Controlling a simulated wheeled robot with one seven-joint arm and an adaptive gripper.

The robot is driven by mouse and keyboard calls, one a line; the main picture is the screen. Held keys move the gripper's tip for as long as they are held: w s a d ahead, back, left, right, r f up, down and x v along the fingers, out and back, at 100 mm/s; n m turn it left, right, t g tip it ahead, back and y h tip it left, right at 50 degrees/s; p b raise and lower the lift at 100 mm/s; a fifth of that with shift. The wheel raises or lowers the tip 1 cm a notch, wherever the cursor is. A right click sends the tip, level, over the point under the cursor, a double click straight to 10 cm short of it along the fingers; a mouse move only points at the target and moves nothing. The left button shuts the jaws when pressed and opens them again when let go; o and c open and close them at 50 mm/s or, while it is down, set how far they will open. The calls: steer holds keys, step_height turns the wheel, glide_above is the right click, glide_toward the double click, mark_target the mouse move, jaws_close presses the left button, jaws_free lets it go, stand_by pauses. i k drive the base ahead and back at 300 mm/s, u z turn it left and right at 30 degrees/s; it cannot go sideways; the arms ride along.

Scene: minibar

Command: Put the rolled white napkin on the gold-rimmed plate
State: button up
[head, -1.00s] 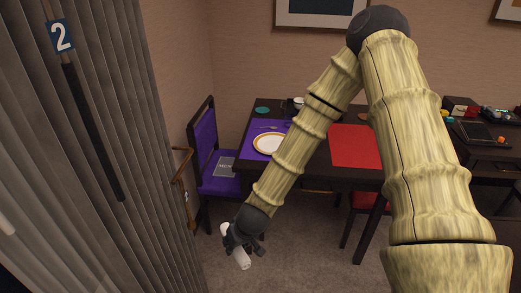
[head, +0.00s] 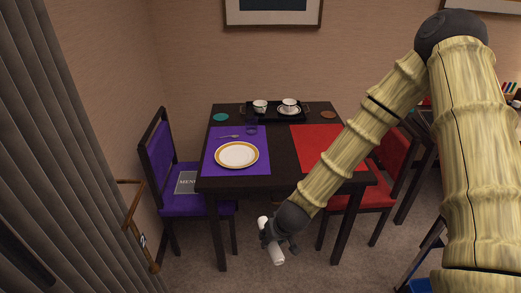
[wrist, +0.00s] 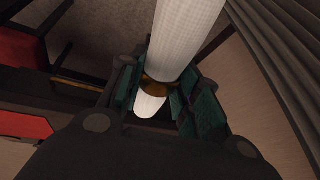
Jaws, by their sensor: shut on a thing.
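The rolled white napkin (head: 271,243) is in my gripper (head: 272,238), held tilted in the air in front of the table. In the wrist view the napkin (wrist: 184,40) passes between the shut fingers of my gripper (wrist: 158,90), with a brownish-gold band (wrist: 157,88) around it at the grip. The white plate with a gold rim (head: 237,155) lies on the purple placemat (head: 262,167) on the left side of the table. My gripper is below and in front of the plate in the head view, apart from it. The plate's surface is bare.
A fork (head: 230,136) and a dark glass (head: 252,128) are behind the plate. A tray (head: 275,117) with two cups stands at the back. A purple chair (head: 157,150) with a menu (head: 186,182) is left, a red chair (head: 395,155) right.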

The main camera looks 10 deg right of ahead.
mark_target(237, 155)
steer(key=u, duration=0.05)
steer(key=i, duration=0.95)
steer(key=u, duration=0.1)
